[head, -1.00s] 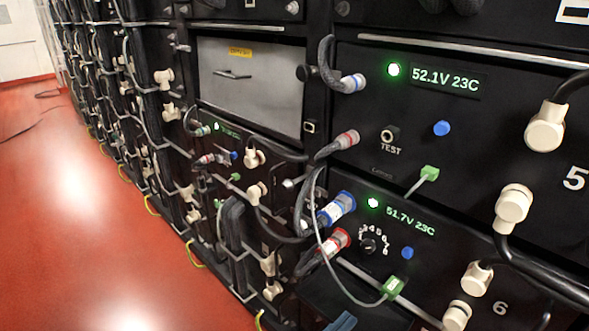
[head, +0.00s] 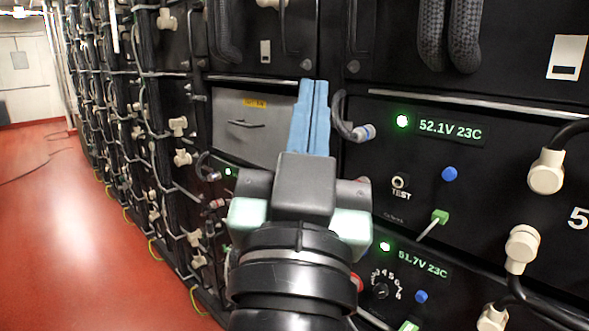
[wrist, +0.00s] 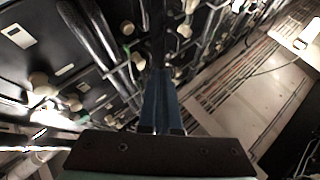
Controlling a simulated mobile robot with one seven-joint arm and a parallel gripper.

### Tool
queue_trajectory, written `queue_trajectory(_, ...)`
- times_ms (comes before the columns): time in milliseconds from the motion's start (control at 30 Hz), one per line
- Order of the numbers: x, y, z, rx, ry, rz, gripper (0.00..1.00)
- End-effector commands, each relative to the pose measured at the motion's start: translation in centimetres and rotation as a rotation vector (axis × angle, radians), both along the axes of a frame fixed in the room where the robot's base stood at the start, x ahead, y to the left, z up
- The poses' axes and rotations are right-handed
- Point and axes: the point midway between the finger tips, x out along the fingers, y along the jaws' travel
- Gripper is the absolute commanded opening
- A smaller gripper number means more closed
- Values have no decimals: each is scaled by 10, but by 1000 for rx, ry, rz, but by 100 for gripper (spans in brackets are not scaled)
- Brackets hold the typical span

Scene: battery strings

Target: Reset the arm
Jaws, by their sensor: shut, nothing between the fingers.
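My gripper (head: 314,88) rises into the middle of the head view, its two blue fingers pressed together and pointing up. It is empty. It stands in front of the battery rack (head: 500,95) and hides part of the grey drawer panel (head: 235,135) and the cables below it. In the wrist view my gripper (wrist: 161,75) is also closed, with nothing between the fingers. The rack front and its cables show beyond the fingers there, at a tilted angle.
A battery unit reading 52.1V 23C (head: 450,128) is right of my gripper, with a white connector (head: 546,172) at its right. The lower unit reads 51.7V 23C (head: 422,264). Black cables (head: 450,40) hang above.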

Motion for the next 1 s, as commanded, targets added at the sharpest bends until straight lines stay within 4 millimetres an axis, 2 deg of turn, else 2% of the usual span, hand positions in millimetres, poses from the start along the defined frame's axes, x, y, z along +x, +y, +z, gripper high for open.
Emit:
queue_trajectory(33,-26,4,33,-38,-99,22,0)
queue_trajectory(100,-64,11,69,-95,-227,45,0)
queue_trajectory(133,-76,14,85,-116,-268,51,0)
queue_trajectory(200,-66,14,116,-109,-236,50,0)
queue_trajectory(600,-64,15,239,-107,-229,52,0)
queue_trajectory(700,-64,15,263,-107,-228,53,0)
queue_trajectory(833,-64,15,284,-107,-227,53,0)
queue_trajectory(1000,-63,15,292,-107,-227,53,0)
